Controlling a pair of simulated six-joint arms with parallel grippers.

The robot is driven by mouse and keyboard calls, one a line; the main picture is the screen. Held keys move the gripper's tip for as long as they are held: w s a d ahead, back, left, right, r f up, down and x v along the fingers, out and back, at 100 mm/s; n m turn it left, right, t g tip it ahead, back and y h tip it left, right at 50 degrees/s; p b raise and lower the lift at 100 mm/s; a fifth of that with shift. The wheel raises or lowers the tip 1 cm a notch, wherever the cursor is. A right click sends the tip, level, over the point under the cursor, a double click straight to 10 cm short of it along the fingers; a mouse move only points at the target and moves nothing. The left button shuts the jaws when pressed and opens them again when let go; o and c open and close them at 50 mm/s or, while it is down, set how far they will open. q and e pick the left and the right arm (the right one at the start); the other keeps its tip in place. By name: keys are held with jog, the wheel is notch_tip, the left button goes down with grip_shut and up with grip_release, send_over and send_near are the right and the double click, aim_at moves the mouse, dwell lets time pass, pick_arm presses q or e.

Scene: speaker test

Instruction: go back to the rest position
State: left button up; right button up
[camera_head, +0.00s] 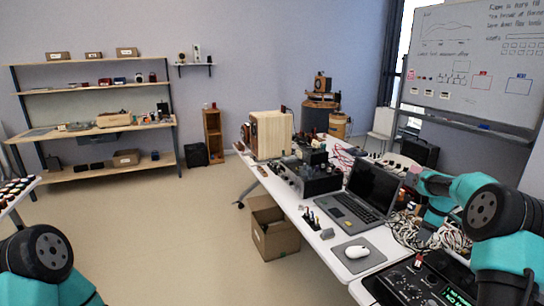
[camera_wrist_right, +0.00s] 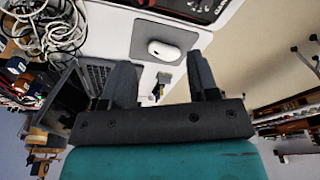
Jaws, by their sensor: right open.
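My right gripper (camera_head: 411,177) is in the head view at the right, above the table and just right of the laptop (camera_head: 362,195). In the right wrist view the two dark fingers of this gripper (camera_wrist_right: 161,82) stand wide apart with nothing held between them. My right arm comes in from the right edge. Only a teal and black part of my left arm shows at the bottom left of the head view; its gripper is out of view.
The table holds a white mouse (camera_head: 356,252) on a grey pad (camera_head: 346,263), a black amplifier (camera_head: 306,177), a wooden speaker (camera_head: 270,135), and tangled cables (camera_head: 440,238) under my right arm. A cardboard box (camera_head: 273,229) stands on the floor. Open floor lies left of the table.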

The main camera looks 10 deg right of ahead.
jog(key=shift+m+t+y, duration=0.3)
jog(key=shift+m+t, duration=0.1)
jog(key=shift+m, duration=0.4)
jog(key=a+f, duration=0.3)
jog(key=w+a+f, duration=0.1)
jog(key=a+f, duration=0.2)
jog(key=a, duration=0.1)
jog(key=w+a+f, duration=0.1)
jog(key=a+f, duration=0.3)
jog(key=shift+w+a, duration=0.1)
jog(key=shift+a, duration=0.1)
jog(key=s+a+f+m+y, duration=0.15)
jog(key=s+a+f, duration=0.25)
jog(key=a+f, duration=0.5)
jog(key=s+a+f+m, duration=0.35)
jog(key=a+f, duration=0.25)
jog(key=a, duration=0.5)
jog(key=s+a+f+m, duration=0.1)
jog(key=s+a+f, duration=0.1)
jog(key=s+a, duration=0.4)
jog(key=s+a+f+m+g, duration=0.1)
jog(key=s+a, duration=0.5)
jog(key=s, duration=0.7)
notch_tip(320, 180, down, 2)
jog(key=shift+a+f+m+g, duration=0.25)
jog(key=shift+a+m+g, duration=0.1)
jog(key=shift+m, duration=0.25)
jog(key=shift+y, duration=0.25)
